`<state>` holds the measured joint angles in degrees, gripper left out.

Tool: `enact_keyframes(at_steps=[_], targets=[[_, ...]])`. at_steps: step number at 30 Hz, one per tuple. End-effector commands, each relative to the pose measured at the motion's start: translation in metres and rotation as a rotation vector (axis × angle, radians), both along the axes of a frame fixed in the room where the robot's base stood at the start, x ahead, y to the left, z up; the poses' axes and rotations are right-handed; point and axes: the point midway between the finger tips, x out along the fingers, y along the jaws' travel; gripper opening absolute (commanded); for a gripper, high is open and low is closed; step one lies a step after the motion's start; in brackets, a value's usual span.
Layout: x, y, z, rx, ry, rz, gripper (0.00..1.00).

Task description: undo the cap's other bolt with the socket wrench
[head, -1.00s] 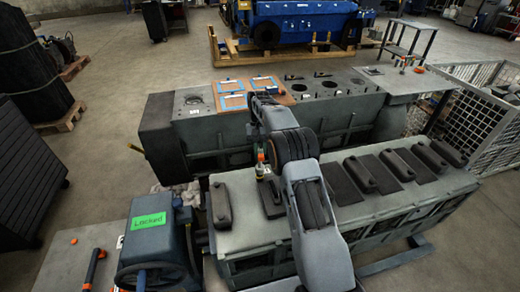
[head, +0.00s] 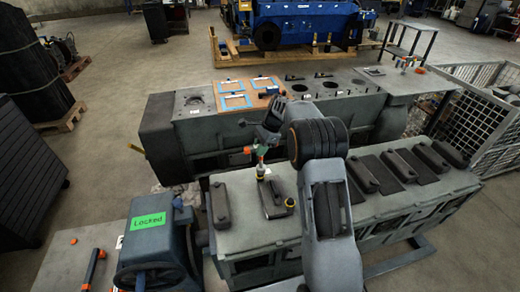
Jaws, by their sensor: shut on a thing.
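My gripper (head: 262,149) is above the left part of the grey engine block (head: 240,236), shut on the socket wrench (head: 261,166). The wrench shows as a small upright piece with orange, green and pale parts. Its lower end is over the far end of a dark bearing cap (head: 272,200), where a yellow ring shows; I cannot tell whether the socket sits on a bolt there. A second yellow-and-dark piece (head: 289,202) shows at the cap's near right side. The jaws themselves are too small to see clearly.
Another dark cap (head: 220,205) lies to the left, and several more stand in a row to the right, partly behind my arm. A blue machine with a green "Locked" sign (head: 149,221) stands at the left end. A long bench (head: 160,150) lies behind.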

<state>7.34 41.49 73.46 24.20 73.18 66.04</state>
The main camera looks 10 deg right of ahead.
Motion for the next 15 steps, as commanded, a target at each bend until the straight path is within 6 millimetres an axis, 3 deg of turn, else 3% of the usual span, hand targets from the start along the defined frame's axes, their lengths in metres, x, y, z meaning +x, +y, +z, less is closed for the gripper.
enact_keyframes(at_steps=[15], targets=[[0.0012,0.0016,0.002,0.0,-0.001,-0.642,0.0]])
